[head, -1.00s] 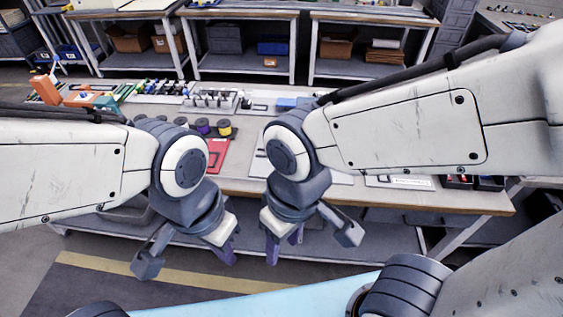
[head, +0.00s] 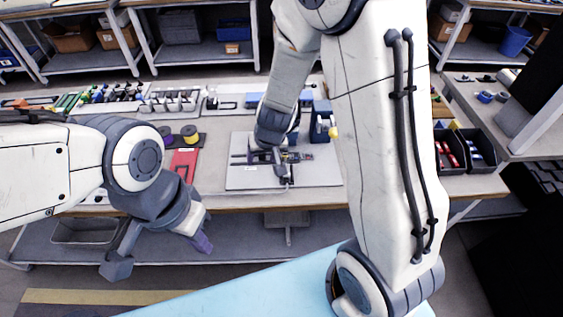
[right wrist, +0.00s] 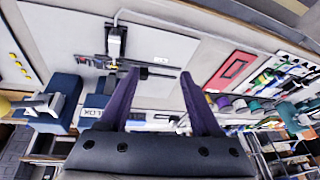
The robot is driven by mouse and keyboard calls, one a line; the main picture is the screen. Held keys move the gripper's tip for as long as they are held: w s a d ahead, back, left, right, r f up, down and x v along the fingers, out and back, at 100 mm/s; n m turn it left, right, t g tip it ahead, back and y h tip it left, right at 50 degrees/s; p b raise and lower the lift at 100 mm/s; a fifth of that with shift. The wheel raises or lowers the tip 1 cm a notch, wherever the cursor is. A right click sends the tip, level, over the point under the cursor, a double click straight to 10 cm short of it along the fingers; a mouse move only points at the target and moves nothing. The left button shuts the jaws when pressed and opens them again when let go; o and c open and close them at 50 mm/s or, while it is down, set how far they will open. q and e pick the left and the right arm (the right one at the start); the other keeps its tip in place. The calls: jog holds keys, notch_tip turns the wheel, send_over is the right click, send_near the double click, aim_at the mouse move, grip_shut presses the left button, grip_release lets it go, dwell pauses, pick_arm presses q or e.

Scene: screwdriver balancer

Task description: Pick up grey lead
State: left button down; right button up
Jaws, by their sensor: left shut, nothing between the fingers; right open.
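I cannot single out a grey lead for certain. Spools in several colours stand beside a red tray (head: 184,162) in the head view, and a grey-green spool (right wrist: 238,104) shows among them in the right wrist view. My right gripper is open and empty over the pale board (head: 313,176), its purple fingers spread (right wrist: 160,73). A dark slim device (right wrist: 122,62) lies on that board just beyond the fingertips; contact cannot be told. My left gripper (head: 200,242) is shut and empty, in front of the bench edge, low at the left.
Black bins (head: 463,150) with red and blue pieces stand at the bench's right. A blue block (right wrist: 62,100) and a blue box marked with letters (right wrist: 96,107) are near the right gripper. Racks of small parts (head: 170,103) line the back. My right forearm hides the bench's centre right.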

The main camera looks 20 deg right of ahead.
jog(key=w+d+f+b, duration=0.1)
jog(key=d+f, duration=0.1)
jog(key=f, duration=0.1)
jog(key=w+d+f+m+h+b, duration=0.1)
jog(key=d+f, duration=0.2)
jog(key=w+d+f+m+h+b, duration=0.1)
jog(key=d+f, duration=0.2)
jog(key=shift+w+d+f, duration=0.1)
jog(key=shift+w+f, duration=0.2)
jog(key=shift+w, duration=0.1)
jog(key=b+x, duration=0.3)
jog(key=x, duration=0.1)
jog(key=shift+d+f, duration=0.1)
jog(key=shift+f, duration=0.25)
jog(key=shift+w+d+f, duration=0.1)
jog(key=shift+w+f, duration=0.15)
jog(key=shift+f, duration=0.1)
grip_shut()
